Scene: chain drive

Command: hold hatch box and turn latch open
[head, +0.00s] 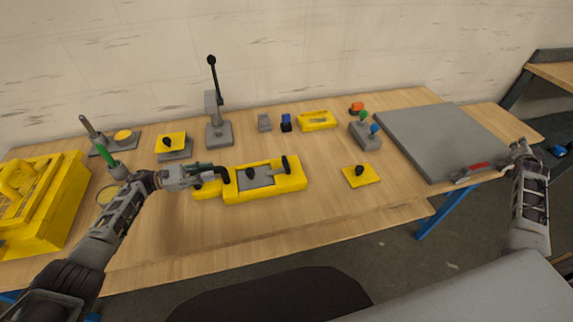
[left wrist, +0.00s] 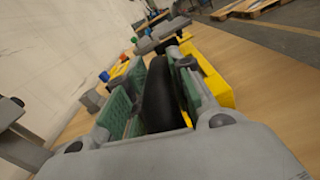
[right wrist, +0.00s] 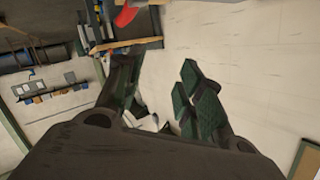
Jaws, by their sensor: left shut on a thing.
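The yellow hatch box (head: 293,183) stands near the front edge of the workbench, with a grey hatch plate (head: 258,178) on top. A black latch knob (head: 285,163) stands upright at the plate's right end, and a small black part (head: 250,173) sits near its left end. My left gripper (head: 212,172) is at the box's left end, shut on its black handle (head: 224,174). In the left wrist view the black handle (left wrist: 158,95) lies between the green pads. My right gripper (head: 520,148) is open and empty, far right of the box; its spread fingers show in the right wrist view (right wrist: 160,90).
A large grey panel (head: 440,135) with a red handle (head: 479,166) covers the bench's right. A lever stand (head: 219,132), yellow knob plates (head: 361,176), a yellow handle block (head: 317,121) and a joystick block (head: 366,136) stand around. A big yellow case (head: 60,215) is at left.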

